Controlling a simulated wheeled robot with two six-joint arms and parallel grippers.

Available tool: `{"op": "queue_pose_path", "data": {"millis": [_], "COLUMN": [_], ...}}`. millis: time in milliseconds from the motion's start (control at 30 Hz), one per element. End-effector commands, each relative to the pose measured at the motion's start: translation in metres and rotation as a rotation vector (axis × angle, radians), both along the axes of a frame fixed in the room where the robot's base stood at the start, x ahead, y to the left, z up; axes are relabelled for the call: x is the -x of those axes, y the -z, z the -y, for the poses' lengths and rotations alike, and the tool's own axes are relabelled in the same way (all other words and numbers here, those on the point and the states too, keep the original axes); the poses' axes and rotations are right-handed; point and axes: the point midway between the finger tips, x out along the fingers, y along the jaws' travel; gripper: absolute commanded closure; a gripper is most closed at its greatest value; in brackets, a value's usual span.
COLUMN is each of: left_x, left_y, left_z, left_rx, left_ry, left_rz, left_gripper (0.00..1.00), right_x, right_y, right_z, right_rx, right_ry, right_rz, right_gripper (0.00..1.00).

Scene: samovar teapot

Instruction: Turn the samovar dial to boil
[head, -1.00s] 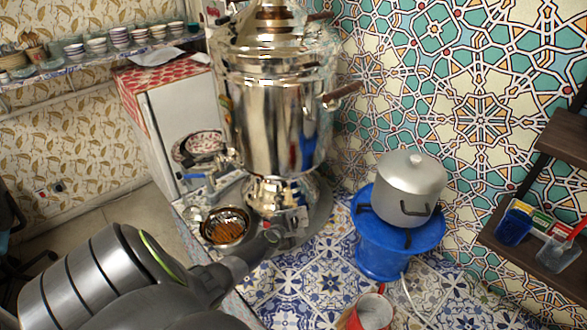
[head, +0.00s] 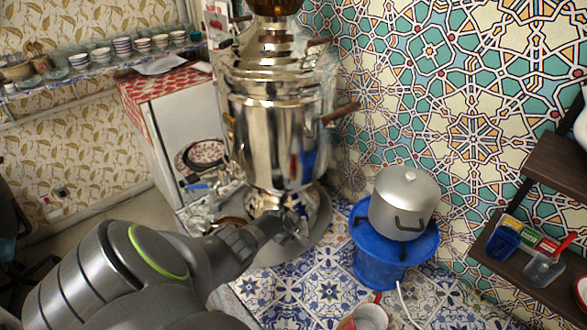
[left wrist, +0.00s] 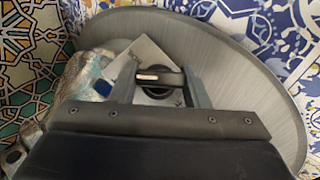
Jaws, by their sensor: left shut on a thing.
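The tall shiny metal samovar (head: 262,145) stands on a round metal tray (head: 318,232) at the centre left of the head view. My left gripper (head: 290,228) reaches from the lower left to the samovar's base. In the left wrist view my left gripper (left wrist: 158,84) has its fingers on both sides of the black dial (left wrist: 158,75), shut on it. The dial's pale pointer mark lies about level across the picture. A small metal plate with a blue patch is around the dial, partly hidden by the fingers. My right gripper is not in view.
A grey pot (head: 403,203) sits on a blue stand (head: 378,263) right of the samovar. A cup (head: 365,315) is at the front edge of view. Wall shelves (head: 565,170) are at right, and bowls line a shelf at upper left.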

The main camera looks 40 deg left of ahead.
Motion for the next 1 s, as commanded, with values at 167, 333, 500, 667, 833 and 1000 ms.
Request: {"op": "queue_pose_path", "data": {"millis": [167, 333, 500, 667, 833, 1000], "left_x": [-0.003, -0.003, -0.002, -0.002, -0.002, -0.001], "left_y": [0.000, 0.001, 0.002, 0.003, 0.003, 0.002], "left_z": [0.002, 0.002, 0.003, 0.003, 0.003, 0.003], "left_rx": [-0.066, -0.131, -0.189, -0.234, -0.268, -0.289], "left_ry": [0.104, 0.203, 0.292, 0.361, 0.415, 0.447], "left_rz": [-0.111, -0.219, -0.317, -0.393, -0.452, -0.488], "left_gripper": [0.81, 0.81, 0.81, 0.81, 0.81, 0.81], "right_x": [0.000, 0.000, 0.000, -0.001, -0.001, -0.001], "right_y": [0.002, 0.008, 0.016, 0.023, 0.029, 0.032], "right_z": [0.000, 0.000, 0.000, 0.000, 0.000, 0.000], "right_rx": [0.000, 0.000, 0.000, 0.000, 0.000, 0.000], "right_ry": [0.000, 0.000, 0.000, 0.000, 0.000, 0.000], "right_rz": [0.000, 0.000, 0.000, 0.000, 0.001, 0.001], "right_gripper": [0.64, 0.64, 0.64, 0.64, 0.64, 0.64]}}
